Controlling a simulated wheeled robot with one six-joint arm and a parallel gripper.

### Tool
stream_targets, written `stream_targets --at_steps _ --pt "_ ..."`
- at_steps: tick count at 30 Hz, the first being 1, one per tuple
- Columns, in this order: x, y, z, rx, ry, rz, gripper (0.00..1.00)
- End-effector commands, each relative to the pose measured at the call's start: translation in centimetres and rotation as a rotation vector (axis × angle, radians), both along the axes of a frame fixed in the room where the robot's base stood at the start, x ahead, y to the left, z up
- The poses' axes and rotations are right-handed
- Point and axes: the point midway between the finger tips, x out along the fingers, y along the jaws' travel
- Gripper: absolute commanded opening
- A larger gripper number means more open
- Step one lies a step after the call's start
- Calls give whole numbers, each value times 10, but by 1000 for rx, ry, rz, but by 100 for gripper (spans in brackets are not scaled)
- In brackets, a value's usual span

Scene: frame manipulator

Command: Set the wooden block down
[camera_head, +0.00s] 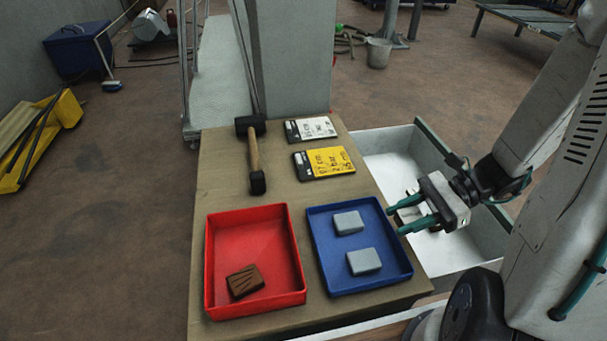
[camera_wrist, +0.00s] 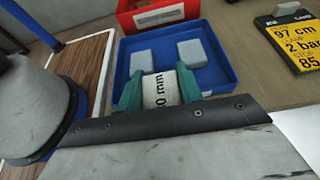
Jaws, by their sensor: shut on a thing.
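My gripper (camera_head: 398,220) is to the right of the blue tray, beside its right edge. In the wrist view its green fingers (camera_wrist: 160,90) are shut on a pale piece (camera_wrist: 161,91) with black print ending in "0 mm". The piece also shows in part between the fingers in the head view; it does not look like wood. A brown, dark-streaked wooden block (camera_head: 244,281) lies in the lower left of the red tray (camera_head: 297,258). Two plain grey blocks (camera_head: 348,222) (camera_head: 364,261) lie apart in the blue tray (camera_head: 321,249).
A mallet (camera_head: 254,155) lies on the brown board (camera_head: 214,165) behind the red tray. A white card (camera_head: 310,129) and a yellow card (camera_head: 323,162) lie behind the blue tray. A white open bin (camera_head: 385,150) stands right of the board. The upper red tray is bare.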

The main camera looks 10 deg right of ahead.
Motion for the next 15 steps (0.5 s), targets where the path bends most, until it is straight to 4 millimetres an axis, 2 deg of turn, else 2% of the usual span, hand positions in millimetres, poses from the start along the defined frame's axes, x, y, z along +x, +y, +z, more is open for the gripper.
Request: stream_targets --at_steps 5,15 --pt "16 5 -2 0 0 5 14" --pt "101 33 -10 0 -1 5 14"
